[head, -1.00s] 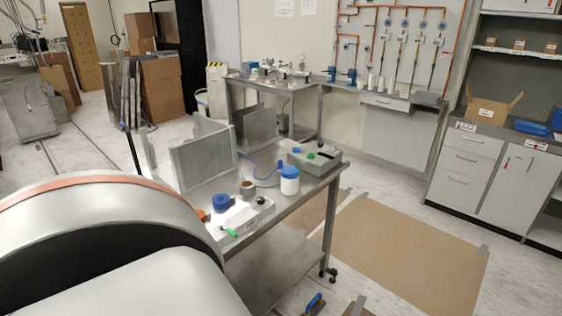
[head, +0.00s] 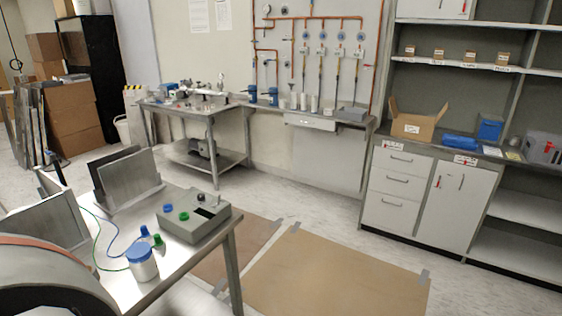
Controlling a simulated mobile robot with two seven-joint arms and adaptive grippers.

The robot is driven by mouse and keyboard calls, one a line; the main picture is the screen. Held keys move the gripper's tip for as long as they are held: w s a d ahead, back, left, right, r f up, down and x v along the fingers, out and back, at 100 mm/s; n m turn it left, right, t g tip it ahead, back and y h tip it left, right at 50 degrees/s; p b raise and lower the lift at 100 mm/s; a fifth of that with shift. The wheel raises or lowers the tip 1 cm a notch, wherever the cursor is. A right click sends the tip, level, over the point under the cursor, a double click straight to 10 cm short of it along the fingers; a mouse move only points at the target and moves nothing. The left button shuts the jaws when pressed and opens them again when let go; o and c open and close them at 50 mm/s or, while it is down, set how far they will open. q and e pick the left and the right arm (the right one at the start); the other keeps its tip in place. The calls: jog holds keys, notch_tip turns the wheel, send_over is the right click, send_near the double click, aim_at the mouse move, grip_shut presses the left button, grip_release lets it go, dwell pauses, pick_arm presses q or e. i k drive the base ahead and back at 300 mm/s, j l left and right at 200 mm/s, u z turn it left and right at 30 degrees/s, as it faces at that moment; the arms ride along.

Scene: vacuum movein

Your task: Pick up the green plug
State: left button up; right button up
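A small green plug (head: 157,239) shows on the steel cart, just behind and right of the white jar. A blue plug (head: 145,231) is beside it. A green cable (head: 99,255) and a blue cable (head: 107,227) curve over the cart top to the left; where they join the plugs is partly hidden by the jar. A grey box (head: 205,222) sits behind, with a green socket or knob (head: 184,217) and a blue one (head: 168,208) on top. Neither of my grippers is in view; part of my own body fills the lower left corner.
The white jar with blue lid (head: 142,265) stands close in front of the plugs. Upright metal plates (head: 128,178) stand on the cart's (head: 196,258) far left. Brown floor sheeting (head: 335,278) lies right of the cart, with open floor beyond.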

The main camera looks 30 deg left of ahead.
aim_at(158, 241)
jog(key=i+l+u, duration=0.1)
jog(key=i+u, duration=0.15)
jog(key=i, duration=1.2)
jog(key=i+u, duration=0.3)
jog(key=i, duration=0.25)
jog(key=i+l+u, duration=0.3)
jog(key=i, duration=0.25)
jog(key=u, duration=3.2)
